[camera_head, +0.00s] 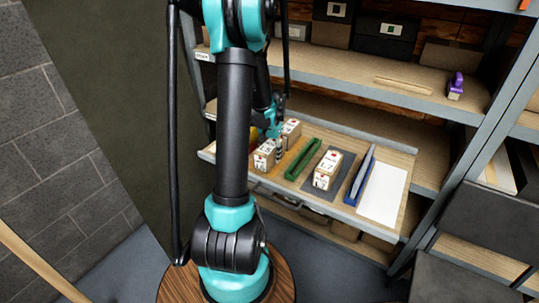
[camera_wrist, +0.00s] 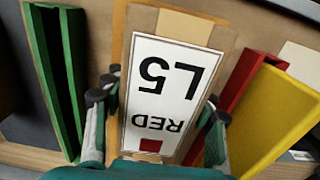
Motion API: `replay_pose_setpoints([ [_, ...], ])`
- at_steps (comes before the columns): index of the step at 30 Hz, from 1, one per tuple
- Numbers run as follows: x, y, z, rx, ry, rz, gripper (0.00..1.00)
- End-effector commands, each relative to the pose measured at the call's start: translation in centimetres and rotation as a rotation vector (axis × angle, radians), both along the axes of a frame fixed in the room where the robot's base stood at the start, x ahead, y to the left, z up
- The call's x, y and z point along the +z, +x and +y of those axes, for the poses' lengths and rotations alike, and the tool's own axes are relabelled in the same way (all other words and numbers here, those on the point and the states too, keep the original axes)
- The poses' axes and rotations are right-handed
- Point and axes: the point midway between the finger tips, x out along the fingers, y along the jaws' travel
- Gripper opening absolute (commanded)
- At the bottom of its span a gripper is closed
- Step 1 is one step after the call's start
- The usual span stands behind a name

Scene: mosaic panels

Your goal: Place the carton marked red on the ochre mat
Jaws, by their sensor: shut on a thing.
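The carton marked red (camera_wrist: 165,85) has a white label reading "L5 RED" with a red square, upside down in the wrist view. My gripper (camera_wrist: 158,115) is shut on it, with fingers on both sides. In the head view this seems to be the front left carton (camera_head: 264,156), beside my gripper's fingers (camera_head: 277,148). The ochre mat (camera_head: 291,159) shows as a strip right of this carton in the head view, and along the carton's left edge in the wrist view (camera_wrist: 119,18). Most of the mat is covered; I cannot tell whether the carton touches it.
A green holder (camera_head: 303,159) stands right of the mat. Another carton (camera_head: 327,170) stands on a dark mat (camera_head: 344,166), with a blue holder (camera_head: 360,180) and a white sheet (camera_head: 383,194) further right. A carton (camera_head: 292,129) stands behind.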

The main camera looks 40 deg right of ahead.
Motion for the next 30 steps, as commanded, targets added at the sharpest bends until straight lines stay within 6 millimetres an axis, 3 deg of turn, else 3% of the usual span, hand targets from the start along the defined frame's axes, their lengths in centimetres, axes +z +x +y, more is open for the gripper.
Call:
replay_pose_setpoints([
  [7, -0.2, 0.0, 0.0, 0.0, 0.0, 0.0, 0.0],
  [8, -0.2, 0.0, 0.0, 0.0, 0.0, 0.0, 0.59],
  [12, -0.2, 0.0, 0.0, 0.0, 0.0, 0.0, 0.76],
  [23, 0.0, 0.0, 0.0, 0.0, 0.0, 0.0, 0.77],
  [30, 2.8, 0.0, 0.1, 0.0, 0.0, 0.0, 0.77],
])
